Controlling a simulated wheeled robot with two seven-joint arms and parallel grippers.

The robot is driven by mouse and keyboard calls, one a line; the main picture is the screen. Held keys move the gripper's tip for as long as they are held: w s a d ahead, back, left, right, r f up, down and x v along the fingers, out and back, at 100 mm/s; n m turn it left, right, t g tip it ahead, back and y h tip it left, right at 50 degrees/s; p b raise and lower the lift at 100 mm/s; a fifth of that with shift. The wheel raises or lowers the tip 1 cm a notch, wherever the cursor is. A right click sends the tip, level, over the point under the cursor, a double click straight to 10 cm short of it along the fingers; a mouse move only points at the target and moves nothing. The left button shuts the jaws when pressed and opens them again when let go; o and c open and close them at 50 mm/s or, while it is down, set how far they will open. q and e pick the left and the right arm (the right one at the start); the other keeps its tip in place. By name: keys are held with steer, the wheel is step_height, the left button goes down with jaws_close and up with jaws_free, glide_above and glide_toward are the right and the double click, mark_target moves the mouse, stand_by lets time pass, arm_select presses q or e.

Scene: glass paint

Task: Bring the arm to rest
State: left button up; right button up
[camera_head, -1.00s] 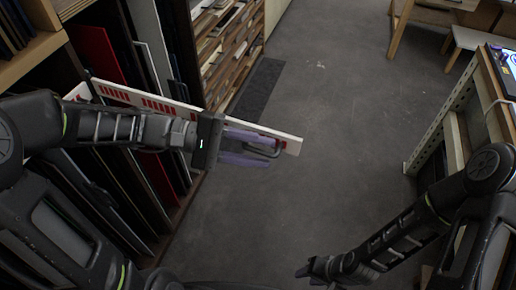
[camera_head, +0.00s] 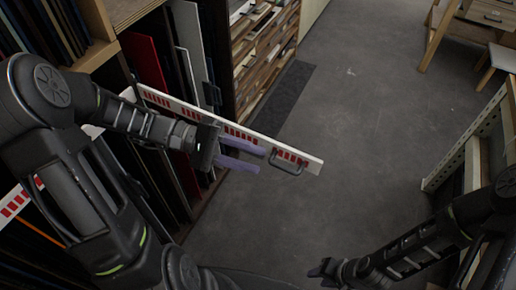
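My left arm reaches in from the left. Its gripper (camera_head: 262,160) has two purple fingers spread apart with nothing visible between them. It is close to a grey handle (camera_head: 287,163) on a long white board with red marks (camera_head: 312,166). The fingertips end just left of the handle; I cannot tell if they touch the board. My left arm hides part of the board. My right gripper (camera_head: 324,271) is low over the floor at the bottom right, dark and small, and its finger state is unclear.
A rack of upright dark, red and white panels (camera_head: 146,60) stands at the left, beside wooden shelving (camera_head: 262,45). A bench with a perforated metal leg (camera_head: 462,150) is at the right. The grey floor (camera_head: 370,130) between them is clear; a dark mat (camera_head: 278,100) lies by the shelving.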

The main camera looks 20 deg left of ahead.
arm_select(q)
steer(key=shift+a, duration=0.1)
stand_by(0.6)
steer(key=s+a+f+g+y, duration=0.15)
steer(key=f+y, duration=0.45)
steer(key=f, duration=0.8)
steer(key=a+f+t+y, duration=0.1)
steer(key=a+f+y, duration=0.35)
steer(key=f, duration=0.95)
steer(key=s+d+f+m, duration=0.3)
steer(key=s+d, duration=0.1)
steer(key=d, duration=0.4)
steer(key=s+d+f+m+g, duration=0.1)
steer(key=s+d+f+m, duration=0.2)
steer(key=d, duration=0.5)
steer(key=shift+s+d+y, duration=0.3)
steer(key=shift+s+y, duration=0.05)
steer(key=shift+s, duration=0.55)
